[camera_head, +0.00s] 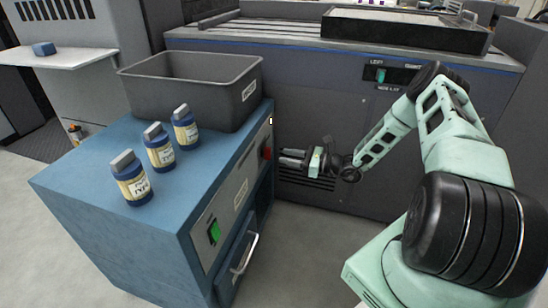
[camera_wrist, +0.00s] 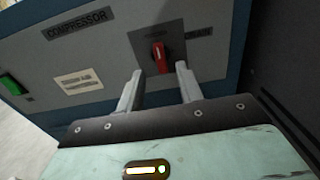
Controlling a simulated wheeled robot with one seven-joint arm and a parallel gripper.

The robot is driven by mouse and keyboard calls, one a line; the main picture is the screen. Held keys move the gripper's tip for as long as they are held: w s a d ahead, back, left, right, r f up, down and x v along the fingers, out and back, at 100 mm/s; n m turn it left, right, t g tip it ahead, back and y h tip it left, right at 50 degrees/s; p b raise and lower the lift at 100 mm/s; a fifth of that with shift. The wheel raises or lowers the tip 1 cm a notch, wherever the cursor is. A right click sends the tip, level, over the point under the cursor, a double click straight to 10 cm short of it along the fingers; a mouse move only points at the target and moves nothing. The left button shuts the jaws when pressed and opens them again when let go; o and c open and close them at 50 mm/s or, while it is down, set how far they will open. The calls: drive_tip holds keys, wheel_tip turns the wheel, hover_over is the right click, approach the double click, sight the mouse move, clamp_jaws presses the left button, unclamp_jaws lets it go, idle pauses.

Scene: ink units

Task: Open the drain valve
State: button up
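The drain valve's red handle (camera_wrist: 160,58) sits on a grey plate (camera_wrist: 195,32) on the front of the blue compressor cabinet (camera_wrist: 110,55). In the wrist view the handle stands nearly upright in the picture. Its red part also shows in the head view (camera_head: 267,153), on the cabinet's front face. My gripper (camera_wrist: 159,71) is open and empty, facing the plate, with one finger on each side of the handle in the picture. In the head view my gripper (camera_head: 291,157) is just right of the handle. I cannot tell whether the fingertips reach around it; no contact shows.
The cabinet front also has a green switch (camera_head: 214,231) and a drawer handle (camera_head: 245,253). A dark machine (camera_head: 320,110) stands behind my arm.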

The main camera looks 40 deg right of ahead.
sight(266, 153)
drive_tip(key=shift+b+x, duration=0.5)
drive_tip(key=shift+x, duration=2.3)
clamp_jaws()
